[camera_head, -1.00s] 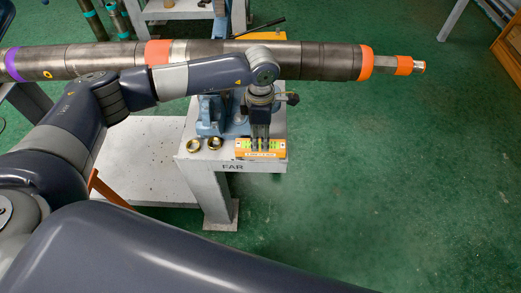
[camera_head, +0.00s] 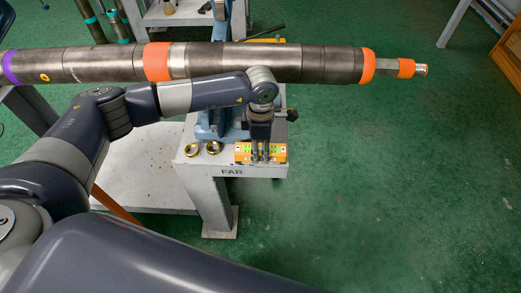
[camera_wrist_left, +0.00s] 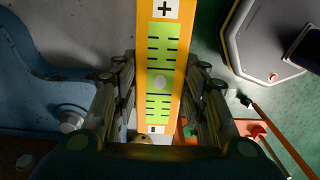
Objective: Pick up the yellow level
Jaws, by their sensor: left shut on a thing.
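The yellow level (camera_head: 278,155) is an orange-yellow bar with green panels. It lies at the front edge of the grey table marked FAR (camera_head: 232,172). My left gripper (camera_head: 260,153) points down over its middle, with its fingers at the level. In the left wrist view the level (camera_wrist_left: 161,45) runs lengthwise between the two fingers (camera_wrist_left: 160,80), one on each side; the gripper is shut on it. The level appears to be still at the tabletop. My right gripper is not in view.
A long steel pipe (camera_head: 225,62) with orange bands spans above the table, behind my left gripper, over a blue vise (camera_head: 208,125). Two brass rings (camera_head: 213,148) sit left of the level. Green floor (camera_head: 400,180) to the right is open.

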